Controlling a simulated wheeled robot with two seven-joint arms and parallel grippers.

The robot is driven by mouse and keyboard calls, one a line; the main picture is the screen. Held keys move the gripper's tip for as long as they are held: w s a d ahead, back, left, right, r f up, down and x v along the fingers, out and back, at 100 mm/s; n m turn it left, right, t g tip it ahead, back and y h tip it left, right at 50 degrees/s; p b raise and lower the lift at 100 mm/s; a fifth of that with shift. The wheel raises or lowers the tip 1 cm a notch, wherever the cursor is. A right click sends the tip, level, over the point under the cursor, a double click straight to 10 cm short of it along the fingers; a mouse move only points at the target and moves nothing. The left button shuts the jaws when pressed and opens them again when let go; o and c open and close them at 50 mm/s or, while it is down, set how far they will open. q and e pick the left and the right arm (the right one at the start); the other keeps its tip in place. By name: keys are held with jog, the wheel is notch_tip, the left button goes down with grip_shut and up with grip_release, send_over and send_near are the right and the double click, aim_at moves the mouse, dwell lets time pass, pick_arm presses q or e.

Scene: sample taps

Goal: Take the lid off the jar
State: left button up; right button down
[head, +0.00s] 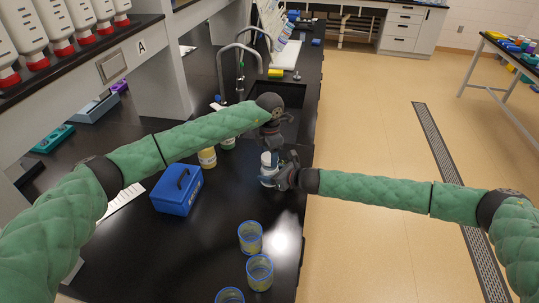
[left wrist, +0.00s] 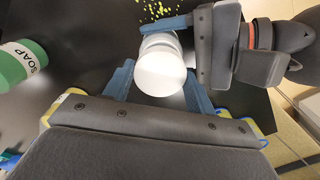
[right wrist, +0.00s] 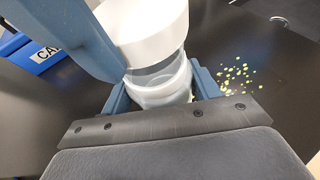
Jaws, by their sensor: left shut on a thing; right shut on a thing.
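The jar (head: 267,180) stands upright on the black bench; its clear body shows in the right wrist view (right wrist: 165,88). Its white lid (left wrist: 160,70) is above the body, also seen in the right wrist view (right wrist: 150,32). My left gripper (head: 269,150) comes from above and is shut on the lid, a finger on each side (left wrist: 160,85). My right gripper (head: 277,178) is shut on the jar body from the right, a finger on each side (right wrist: 160,90). I cannot tell whether the lid still touches the jar's rim.
A blue box (head: 177,190) stands left of the jar. A yellow bottle (head: 207,157) and a green soap bottle (left wrist: 18,63) stand behind it. Blue-rimmed beakers (head: 250,238) stand in front. The sink (head: 285,97) with taps is behind. Small yellow specks (right wrist: 236,76) lie near the jar.

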aim_at(269, 157)
pick_arm(q)
jog(key=shift+r, duration=2)
pick_arm(e)
jog(key=shift+f, duration=0.1)
jog(key=shift+c, duration=1.4)
grip_release()
